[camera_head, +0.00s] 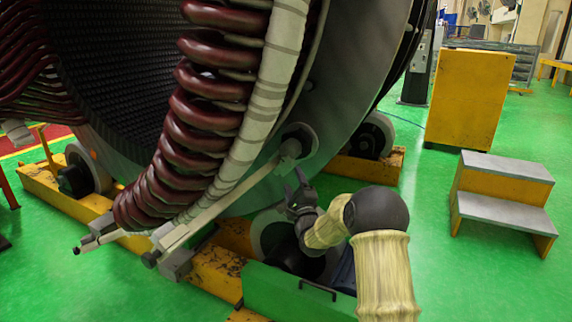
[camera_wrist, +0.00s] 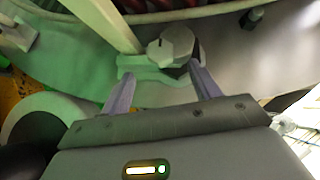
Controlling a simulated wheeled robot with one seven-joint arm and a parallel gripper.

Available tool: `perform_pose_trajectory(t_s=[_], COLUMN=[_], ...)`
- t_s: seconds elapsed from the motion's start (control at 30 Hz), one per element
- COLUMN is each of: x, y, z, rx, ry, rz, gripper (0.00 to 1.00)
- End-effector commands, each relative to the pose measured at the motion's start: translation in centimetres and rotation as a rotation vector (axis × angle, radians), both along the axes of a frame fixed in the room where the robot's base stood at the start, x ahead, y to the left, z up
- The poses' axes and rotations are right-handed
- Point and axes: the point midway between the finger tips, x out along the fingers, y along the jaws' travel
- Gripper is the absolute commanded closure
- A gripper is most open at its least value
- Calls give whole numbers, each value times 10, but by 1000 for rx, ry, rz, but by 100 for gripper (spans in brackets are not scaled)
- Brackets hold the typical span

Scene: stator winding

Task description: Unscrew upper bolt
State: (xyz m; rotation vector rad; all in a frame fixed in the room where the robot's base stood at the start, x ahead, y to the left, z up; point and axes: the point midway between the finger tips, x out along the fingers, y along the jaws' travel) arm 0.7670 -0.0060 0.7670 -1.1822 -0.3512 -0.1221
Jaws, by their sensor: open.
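The upper bolt (camera_wrist: 172,46) shows in the wrist view as a round grey head with a dark mark, on a pale green-lit clamp block (camera_wrist: 150,70). In the head view the clamp end with the bolt (camera_head: 290,148) sits against a round disc on the stator's grey rim. My gripper (camera_wrist: 163,72) is open and empty, its two fingers apart and pointing at the bolt, which lies just beyond the tips, with no clear contact. In the head view my gripper (camera_head: 300,188) is just below the upper clamp end.
A long bar (camera_head: 225,200) runs from the upper clamp down to a lower clamp block (camera_head: 175,255). Red coils (camera_head: 205,110) and a white wrapped ring (camera_head: 268,95) fill the left. Yellow steps (camera_head: 500,190) and a yellow cabinet (camera_head: 467,95) stand right, with open green floor.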

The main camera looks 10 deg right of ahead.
Motion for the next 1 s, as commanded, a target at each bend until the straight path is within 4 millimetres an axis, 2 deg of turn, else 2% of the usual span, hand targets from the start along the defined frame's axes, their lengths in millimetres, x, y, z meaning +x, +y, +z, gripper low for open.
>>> perform_pose_trajectory(t_s=[0.6, 0.8, 1.0], x=[73, 88, 92], y=[7, 9, 9], z=[25, 31, 33], rx=[0, 0, 0], ry=[-2, -1, 0], rz=[0, 1, 0], gripper=[38, 38, 38])
